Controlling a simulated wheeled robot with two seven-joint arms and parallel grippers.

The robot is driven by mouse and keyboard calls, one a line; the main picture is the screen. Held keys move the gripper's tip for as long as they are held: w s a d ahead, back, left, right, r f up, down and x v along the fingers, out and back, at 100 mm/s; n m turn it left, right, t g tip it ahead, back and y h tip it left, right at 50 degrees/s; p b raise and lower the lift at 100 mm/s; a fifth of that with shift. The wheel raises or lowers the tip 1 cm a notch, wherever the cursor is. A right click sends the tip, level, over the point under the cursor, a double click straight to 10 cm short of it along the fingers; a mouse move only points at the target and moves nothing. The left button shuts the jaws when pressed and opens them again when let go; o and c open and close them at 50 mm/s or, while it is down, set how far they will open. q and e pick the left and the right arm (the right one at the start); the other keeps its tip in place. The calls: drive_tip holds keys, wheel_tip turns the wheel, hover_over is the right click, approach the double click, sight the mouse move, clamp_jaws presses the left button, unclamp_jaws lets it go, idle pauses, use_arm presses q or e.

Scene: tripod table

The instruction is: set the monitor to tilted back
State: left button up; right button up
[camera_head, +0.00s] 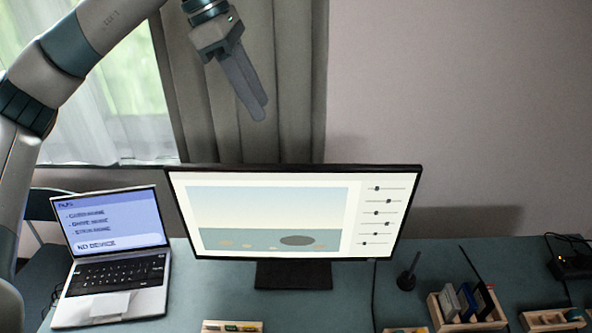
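The monitor (270,215) stands on its dark base (293,275) in the middle of the desk, its lit screen facing me. Its top edge looks wider than its bottom edge. My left gripper (259,112) hangs above and behind the monitor's top edge in the picture, in front of the curtain, pointing down and not touching the monitor. Its two fingers appear close together or overlapping, so I cannot tell whether there is a gap. My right gripper is not in view.
An open laptop (112,245) stands left of the monitor on the teal desk (215,285). Wooden trays (463,318) with small items lie at the front right, near a small dark stand (407,278). A black device with cables (572,265) is at far right. Space above the monitor is clear.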

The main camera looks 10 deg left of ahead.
use_arm(q)
drive_tip(key=shift+w+a, duration=0.1)
drive_tip(key=shift+a, duration=0.05)
drive_tip(key=shift+f, duration=0.15)
drive_tip(key=p, duration=0.6)
approach(291, 165)
drive_tip(key=x, duration=0.9)
drive_tip(key=shift+f, duration=0.1)
drive_tip(key=shift+x, duration=0.9)
clamp_jaws()
